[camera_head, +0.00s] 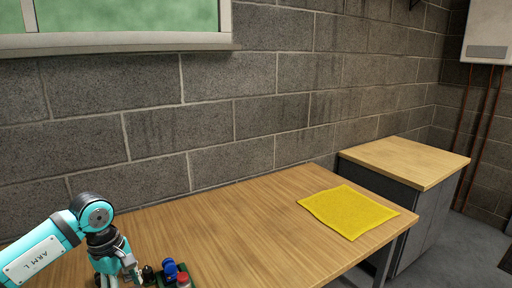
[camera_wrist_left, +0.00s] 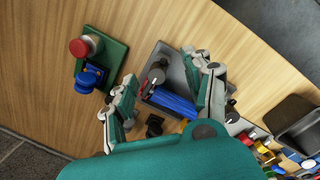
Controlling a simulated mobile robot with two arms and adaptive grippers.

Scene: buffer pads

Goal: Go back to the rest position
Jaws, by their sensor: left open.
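My left gripper (camera_head: 118,272) is low over the left part of the wooden table in the head view, at the bottom edge of the picture. In the left wrist view its two fingers stand apart, and the gripper (camera_wrist_left: 160,80) is open. Between and beyond the fingers is a grey tray (camera_wrist_left: 176,65) with a blue piece (camera_wrist_left: 172,100) and a dark grey knob-like part (camera_wrist_left: 156,72) in it. I cannot tell whether the fingers touch the tray. My right gripper is in neither view.
A green board (camera_wrist_left: 113,62) holds a red-topped part (camera_wrist_left: 79,47) and a blue part (camera_wrist_left: 90,78). A dark bin (camera_wrist_left: 297,122) and several small coloured parts lie at the right. A yellow cloth (camera_head: 348,211) lies on the table (camera_head: 240,225); bare wood separates it from my gripper. A cabinet (camera_head: 405,160) stands beyond.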

